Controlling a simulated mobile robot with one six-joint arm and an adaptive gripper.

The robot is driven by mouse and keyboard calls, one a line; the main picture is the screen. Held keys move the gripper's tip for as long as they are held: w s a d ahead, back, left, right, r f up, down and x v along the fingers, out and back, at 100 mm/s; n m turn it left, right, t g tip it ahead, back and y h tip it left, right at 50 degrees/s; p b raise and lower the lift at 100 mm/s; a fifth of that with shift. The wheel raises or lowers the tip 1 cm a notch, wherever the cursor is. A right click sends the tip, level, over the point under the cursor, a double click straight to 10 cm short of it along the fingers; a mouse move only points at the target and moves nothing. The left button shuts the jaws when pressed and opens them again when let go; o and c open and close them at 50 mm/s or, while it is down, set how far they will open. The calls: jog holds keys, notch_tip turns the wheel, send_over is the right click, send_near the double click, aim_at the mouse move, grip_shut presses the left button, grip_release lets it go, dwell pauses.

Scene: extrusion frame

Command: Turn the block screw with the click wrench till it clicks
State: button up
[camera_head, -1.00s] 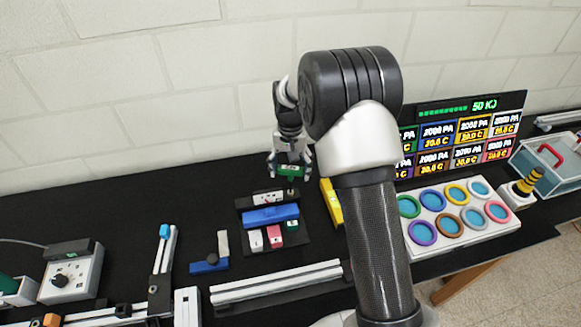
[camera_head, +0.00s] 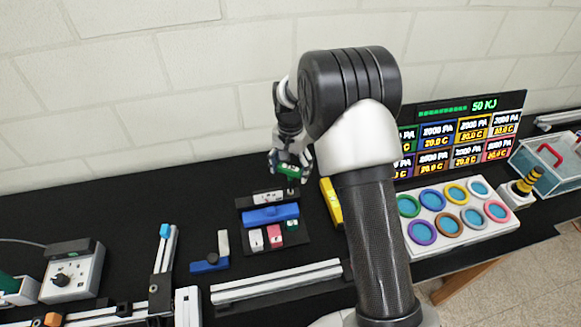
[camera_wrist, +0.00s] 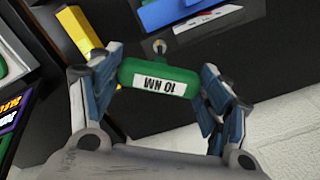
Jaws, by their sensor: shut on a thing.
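My gripper (camera_head: 291,168) is shut on a green click wrench (camera_wrist: 158,82), one finger on each side of it. Its white label reads 10 NM. A small metal tip (camera_wrist: 159,47) shows beyond its far edge. In the head view the green wrench (camera_head: 289,171) is tilted above the back of a dark rack (camera_head: 270,219). A blue block (camera_head: 209,265) with a dark round knob and a pale upright piece lies on the table left of the rack. I cannot tell for sure whether this knob is the block screw.
The rack carries a blue piece (camera_head: 270,215) and smaller white, red and green ones. A yellow piece (camera_head: 331,202) stands right of it. Aluminium rails (camera_head: 277,283) lie in front. A white panel of coloured rings (camera_head: 455,213) is at right.

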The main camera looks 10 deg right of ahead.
jog(key=shift+s, duration=0.1)
jog(key=shift+f+m, duration=0.1)
jog(key=shift+m, duration=0.6)
jog(key=shift+m, duration=0.8)
jog(key=shift+m, duration=0.7)
jog(key=shift+m, duration=0.8)
